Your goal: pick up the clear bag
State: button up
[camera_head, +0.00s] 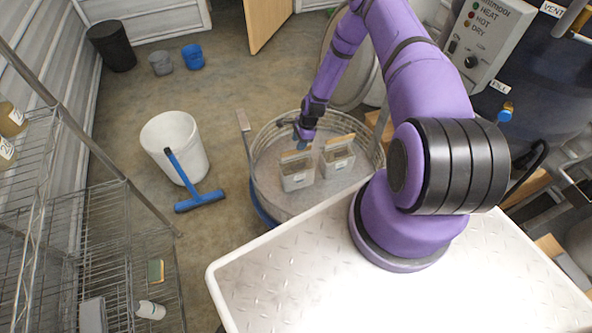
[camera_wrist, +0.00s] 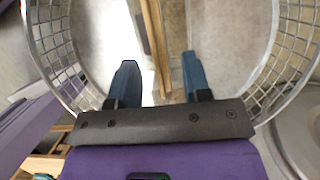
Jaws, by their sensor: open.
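Two pale, boxy bags stand upright side by side in a round wire-mesh basket (camera_head: 268,195), a left bag (camera_head: 297,178) and a right bag (camera_head: 338,160). Each has a tan strip along its top and a small label on its front. I cannot tell for sure which one is the clear bag. My gripper (camera_head: 303,140) is over the basket, just above the left bag. In the wrist view my gripper (camera_wrist: 159,62) is open, its blue fingers apart, with tan strips (camera_wrist: 156,45) showing between them. Contact cannot be told.
The basket's mesh rim (camera_wrist: 68,75) curves around both sides of my gripper. A white bucket (camera_head: 175,140) with a blue squeegee (camera_head: 198,200) stands left of the basket. A wire rack (camera_head: 125,240) is at far left. A control box (camera_head: 487,38) and dark tank are at right.

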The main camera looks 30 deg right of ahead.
aim_at(295, 153)
jog(key=shift+x, duration=3.45)
jog(key=shift+s+d+f, duration=0.1)
jog(key=shift+s, duration=0.05)
jog(key=shift+c, duration=0.2)
grip_shut()
